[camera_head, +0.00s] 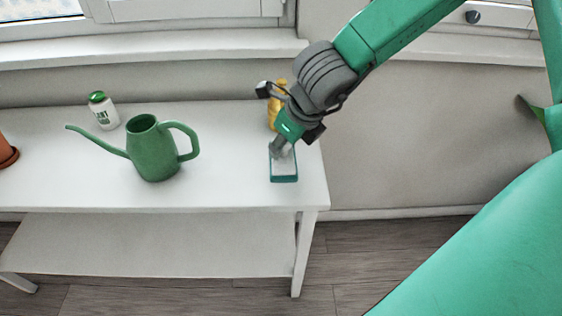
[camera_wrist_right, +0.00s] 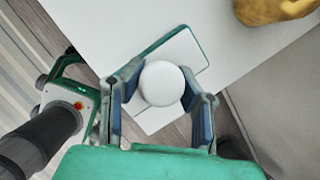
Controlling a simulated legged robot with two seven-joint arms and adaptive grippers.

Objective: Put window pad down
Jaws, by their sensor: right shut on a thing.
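The window pad (camera_head: 284,168) is a flat rectangle, white on top with a green rim. It is at the right end of the white table (camera_head: 230,190), near the front edge. I cannot tell if it rests on the tabletop or hangs just above it. My right gripper (camera_head: 283,146) points down over the pad. In the wrist view, the right gripper's fingers (camera_wrist_right: 162,92) are shut on the pad's round white knob (camera_wrist_right: 162,83), and part of the pad (camera_wrist_right: 185,55) shows beyond it. The left gripper is not in view.
A green watering can (camera_head: 154,152) stands mid-table, with a white green-capped bottle (camera_head: 103,112) behind it. A yellow object (camera_head: 272,112) is partly hidden behind my right gripper. A terracotta pot (camera_head: 5,152) is at the left edge. Tabletop between can and pad is clear.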

